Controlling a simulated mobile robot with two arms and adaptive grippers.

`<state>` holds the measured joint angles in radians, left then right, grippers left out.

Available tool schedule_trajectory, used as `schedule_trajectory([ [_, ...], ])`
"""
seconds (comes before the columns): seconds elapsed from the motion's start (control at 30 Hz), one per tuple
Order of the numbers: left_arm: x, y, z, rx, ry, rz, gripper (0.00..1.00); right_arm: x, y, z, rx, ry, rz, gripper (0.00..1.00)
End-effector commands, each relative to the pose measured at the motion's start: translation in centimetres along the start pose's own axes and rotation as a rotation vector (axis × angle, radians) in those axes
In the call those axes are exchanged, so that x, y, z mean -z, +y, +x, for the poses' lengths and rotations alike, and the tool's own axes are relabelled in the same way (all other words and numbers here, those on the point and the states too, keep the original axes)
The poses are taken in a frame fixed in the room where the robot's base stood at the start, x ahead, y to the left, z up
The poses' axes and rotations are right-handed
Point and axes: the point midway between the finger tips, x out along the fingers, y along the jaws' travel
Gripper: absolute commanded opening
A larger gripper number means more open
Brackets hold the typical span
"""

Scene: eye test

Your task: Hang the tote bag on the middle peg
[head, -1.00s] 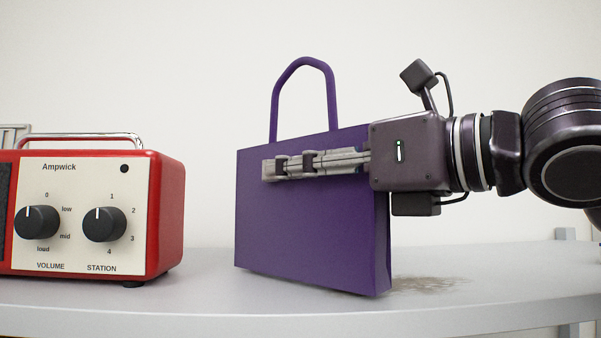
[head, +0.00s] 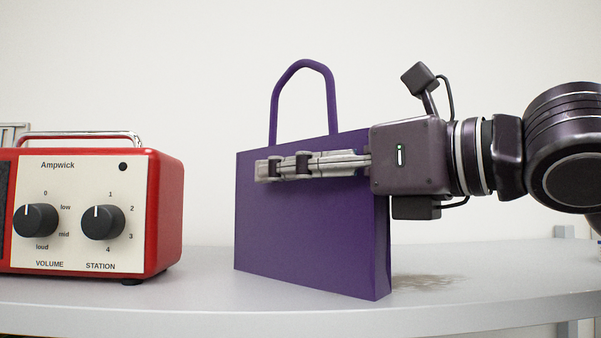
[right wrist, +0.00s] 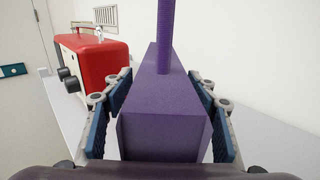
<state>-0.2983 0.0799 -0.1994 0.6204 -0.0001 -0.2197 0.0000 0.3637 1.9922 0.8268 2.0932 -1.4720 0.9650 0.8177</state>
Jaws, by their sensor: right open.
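The purple tote bag (head: 300,225) stands upright on the grey surface in the head view, its single visible handle loop (head: 303,68) rising above it. In the right wrist view the bag (right wrist: 163,135) sits between the two fingers. My right gripper (head: 262,169) reaches in from the right across the bag's upper part; in the right wrist view the gripper (right wrist: 160,88) is open, with one blue-padded finger on each side of the bag. The far finger is hidden behind the bag in the head view. No peg is in view. My left gripper is not in view.
A red radio (head: 165,215) with two black knobs stands left of the bag, with a gap between them. The grey surface (head: 205,295) is clear in front; a brownish smudge (head: 425,282) lies right of the bag. A plain wall is behind.

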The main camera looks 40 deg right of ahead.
Motion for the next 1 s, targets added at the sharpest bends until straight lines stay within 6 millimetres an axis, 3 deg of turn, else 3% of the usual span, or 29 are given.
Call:
schedule_trajectory([
  [0.5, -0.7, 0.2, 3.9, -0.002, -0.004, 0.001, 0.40, 0.1, 0.0, -9.9, 0.001, -0.005, 0.000, 0.53],
  [0.7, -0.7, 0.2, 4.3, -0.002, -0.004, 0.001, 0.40, 0.0, 0.0, -11.8, -0.001, 0.000, 0.000, 0.53],
  [1.0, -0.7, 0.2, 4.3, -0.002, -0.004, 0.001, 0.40, -0.1, 0.0, -12.0, 0.000, 0.001, -0.001, 0.53],
])
